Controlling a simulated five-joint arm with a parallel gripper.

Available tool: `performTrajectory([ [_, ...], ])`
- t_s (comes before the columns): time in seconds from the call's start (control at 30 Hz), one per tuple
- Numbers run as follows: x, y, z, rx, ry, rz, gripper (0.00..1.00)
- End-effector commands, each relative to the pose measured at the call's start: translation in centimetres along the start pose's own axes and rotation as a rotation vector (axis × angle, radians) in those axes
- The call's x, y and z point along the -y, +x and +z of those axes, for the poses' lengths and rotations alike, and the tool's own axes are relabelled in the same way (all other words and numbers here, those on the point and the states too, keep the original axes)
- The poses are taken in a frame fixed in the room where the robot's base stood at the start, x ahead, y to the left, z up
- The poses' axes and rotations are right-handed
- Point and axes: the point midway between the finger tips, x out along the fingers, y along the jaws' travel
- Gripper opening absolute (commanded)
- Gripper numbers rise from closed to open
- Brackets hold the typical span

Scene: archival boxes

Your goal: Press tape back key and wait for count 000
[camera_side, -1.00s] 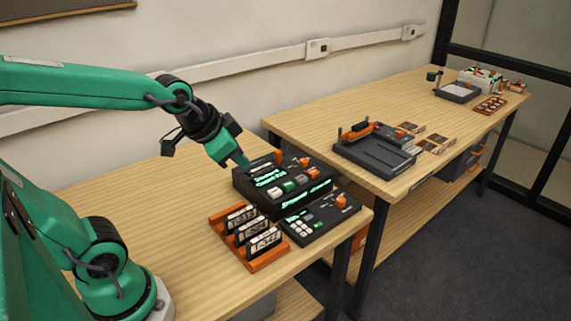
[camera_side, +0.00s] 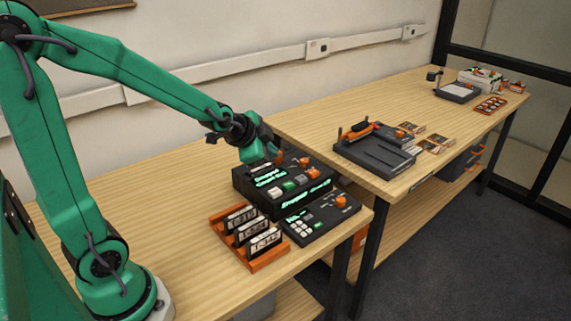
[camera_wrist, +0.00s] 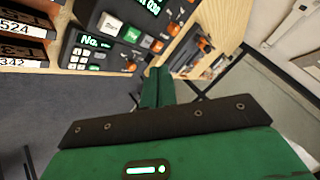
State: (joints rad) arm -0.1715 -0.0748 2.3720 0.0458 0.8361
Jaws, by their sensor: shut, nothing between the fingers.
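The tape machine (camera_side: 252,199) is a dark console with a glowing green display (camera_side: 270,177) that seems to read "Stopped" and a count; its digits are too small to read surely. On its top are a white key (camera_side: 275,190), a green key (camera_side: 289,186), a grey key (camera_side: 301,179) and an orange key (camera_side: 313,174). In the wrist view the white key (camera_wrist: 110,24) and green key (camera_wrist: 131,34) show, with no clear key labels. My gripper (camera_side: 262,159) is over the machine's back left part; contact cannot be told. Its fingers (camera_wrist: 157,86) are shut and empty.
An orange rack (camera_side: 268,262) with labelled tapes and a smaller dark keypad unit (camera_side: 318,222) stand in front of the machine. A second table (camera_side: 300,124) to the right holds a grey device (camera_side: 373,152) and other items. The table's left part is clear.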

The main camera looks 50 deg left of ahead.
Motion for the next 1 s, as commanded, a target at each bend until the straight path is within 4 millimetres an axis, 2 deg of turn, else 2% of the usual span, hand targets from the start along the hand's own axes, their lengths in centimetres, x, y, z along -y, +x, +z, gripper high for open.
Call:
performTrajectory([
  [0.57,-0.3,0.4,0.3,0.001,0.001,0.001,0.0],
  [1.0,-2.3,3.0,2.1,0.002,0.0,0.003,0.0],
])
